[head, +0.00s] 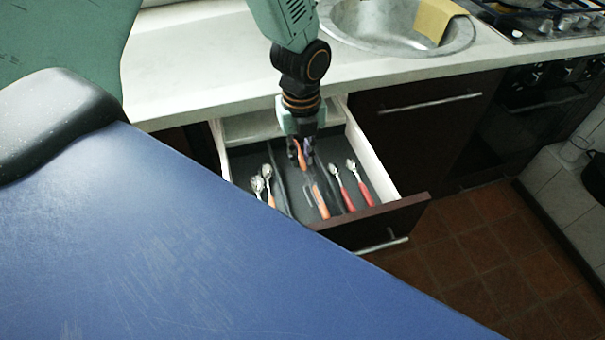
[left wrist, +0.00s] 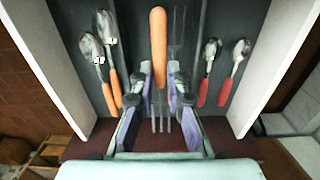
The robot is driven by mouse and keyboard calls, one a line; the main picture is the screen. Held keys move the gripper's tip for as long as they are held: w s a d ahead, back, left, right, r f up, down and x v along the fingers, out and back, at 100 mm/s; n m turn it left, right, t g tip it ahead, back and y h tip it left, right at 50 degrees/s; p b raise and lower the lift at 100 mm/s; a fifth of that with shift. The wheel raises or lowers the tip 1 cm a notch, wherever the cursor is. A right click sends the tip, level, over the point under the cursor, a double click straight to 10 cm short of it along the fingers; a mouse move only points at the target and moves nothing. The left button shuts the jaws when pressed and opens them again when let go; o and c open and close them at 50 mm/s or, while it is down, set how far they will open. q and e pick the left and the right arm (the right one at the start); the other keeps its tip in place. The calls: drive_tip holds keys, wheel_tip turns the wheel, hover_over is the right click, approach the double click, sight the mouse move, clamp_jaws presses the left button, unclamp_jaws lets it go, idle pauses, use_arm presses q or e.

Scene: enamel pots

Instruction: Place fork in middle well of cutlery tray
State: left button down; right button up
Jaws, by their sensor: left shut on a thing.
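My left gripper (head: 305,160) is shut on a fork with an orange handle (left wrist: 158,45). The fork's grey tines show past the fingers (left wrist: 160,122). In the head view the fork's orange handle (head: 300,152) shows beside the gripper. The gripper is over the middle well of the dark cutlery tray (head: 283,190) in the open drawer. Another fork (left wrist: 176,42) lies in that well, tines toward the back; an orange handle (head: 320,202) shows at the well's front end. I cannot tell whether the held fork touches the tray. My right gripper is not in view.
Spoons with orange handles (left wrist: 108,60) lie in the left well and spoons with red handles (left wrist: 208,62) in the right well. Pale drawer walls (head: 372,152) flank the tray. A large blue surface (head: 180,240) fills the head view's lower left. The counter (head: 190,70) is behind.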

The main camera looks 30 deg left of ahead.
sight(301, 180)
use_arm(q)
drive_tip(key=shift+a+f, duration=0.25)
drive_tip(key=shift+f, duration=0.8)
drive_tip(key=shift+d+f, duration=0.1)
drive_tip(key=shift+f, duration=0.05)
drive_tip(key=f+b, duration=0.1)
drive_tip(key=f, duration=0.2)
drive_tip(key=shift+d, duration=0.2)
drive_tip(key=shift+a+f, duration=0.1)
drive_tip(key=shift+a, duration=0.1)
drive_tip(key=c, duration=1.7)
unclamp_jaws()
drive_tip(key=shift+c, duration=0.2)
drive_tip(key=o, duration=0.3)
drive_tip(key=shift+d, duration=0.15)
drive_tip(key=shift+o, duration=0.5)
